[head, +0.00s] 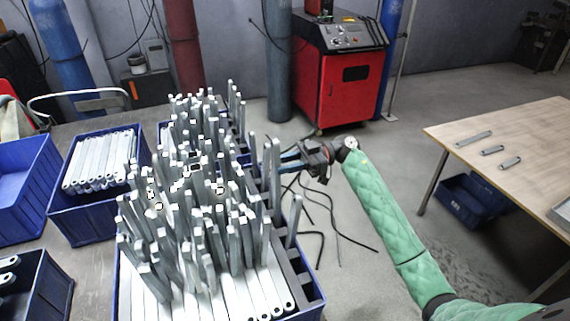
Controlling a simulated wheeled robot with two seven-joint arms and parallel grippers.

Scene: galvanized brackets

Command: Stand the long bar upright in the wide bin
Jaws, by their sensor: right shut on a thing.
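My right gripper (285,163) comes in from the right and is shut on a long grey bar (276,185). The bar is upright, at the right side of the wide blue bin (318,308). Its lower end is by the dark slotted strip (303,278) along that side; I cannot tell whether it rests inside. Many other grey bars (165,240) stand crowded in the bin, some tilted, and hide much of its inside. More bars (262,290) lie flat at its near end. My left gripper is not in view.
A blue bin of flat bars (100,160) and an empty-looking blue bin (22,170) stand left. A dark bin (30,285) is near left. A wooden table (510,135) with three small brackets is at right. Black cables (320,220) lie on the open floor between.

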